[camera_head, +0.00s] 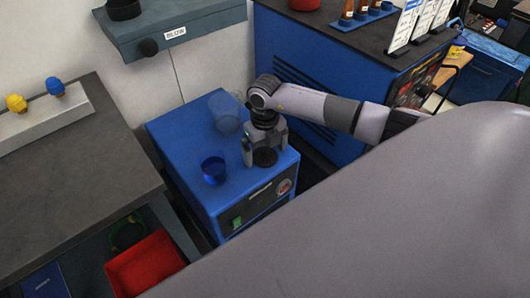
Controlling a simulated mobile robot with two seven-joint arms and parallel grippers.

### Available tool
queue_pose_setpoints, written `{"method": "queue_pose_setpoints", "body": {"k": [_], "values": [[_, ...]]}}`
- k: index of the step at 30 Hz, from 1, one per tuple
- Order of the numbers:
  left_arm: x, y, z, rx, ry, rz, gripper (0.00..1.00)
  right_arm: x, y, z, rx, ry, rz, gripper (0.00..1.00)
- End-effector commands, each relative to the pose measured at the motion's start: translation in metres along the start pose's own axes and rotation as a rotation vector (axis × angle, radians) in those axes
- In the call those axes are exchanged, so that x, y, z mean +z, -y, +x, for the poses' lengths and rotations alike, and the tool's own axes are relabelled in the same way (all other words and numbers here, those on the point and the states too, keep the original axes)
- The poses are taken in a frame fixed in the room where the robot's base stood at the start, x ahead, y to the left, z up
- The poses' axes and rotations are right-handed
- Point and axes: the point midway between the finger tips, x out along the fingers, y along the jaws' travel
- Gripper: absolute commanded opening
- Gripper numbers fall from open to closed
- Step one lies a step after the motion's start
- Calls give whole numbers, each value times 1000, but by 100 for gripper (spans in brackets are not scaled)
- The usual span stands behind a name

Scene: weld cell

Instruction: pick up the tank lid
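My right gripper (265,154) points down over the top of a blue box-shaped unit (190,135). Its two fingers stand apart, one on each side of a round black disc (265,158), which looks like the tank lid. The disc lies at or just above the unit's top near its right edge. I cannot tell whether the fingers touch it. My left gripper is not in view.
A clear cylinder (224,115) and a small blue cup (213,171) stand on the unit, left of my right gripper. A grey bench (80,185) is at the left, a red bin (145,265) below it. A larger blue cabinet (300,60) stands behind. My own grey body part hides the lower right.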

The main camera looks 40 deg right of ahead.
Motion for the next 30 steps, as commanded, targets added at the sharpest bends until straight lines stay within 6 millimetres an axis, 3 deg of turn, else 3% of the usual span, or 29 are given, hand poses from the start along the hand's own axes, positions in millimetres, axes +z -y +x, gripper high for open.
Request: {"method": "queue_pose_setpoints", "body": {"k": [1, 3, 5, 20, 26, 30], "values": [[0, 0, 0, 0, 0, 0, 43, 0, 0, 0, 0, 0, 0, 84], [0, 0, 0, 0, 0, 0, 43, 0, 0, 0, 0, 0, 0, 61], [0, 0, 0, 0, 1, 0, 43, 0, 0, 0, 0, 0, 0, 44], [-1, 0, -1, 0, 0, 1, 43, 1, 0, -9, 1, 2, 1, 44], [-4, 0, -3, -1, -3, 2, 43, 1, 0, -40, 1, 5, -1, 44], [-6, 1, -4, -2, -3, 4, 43, 2, 0, -78, 1, 8, -1, 44]]}}
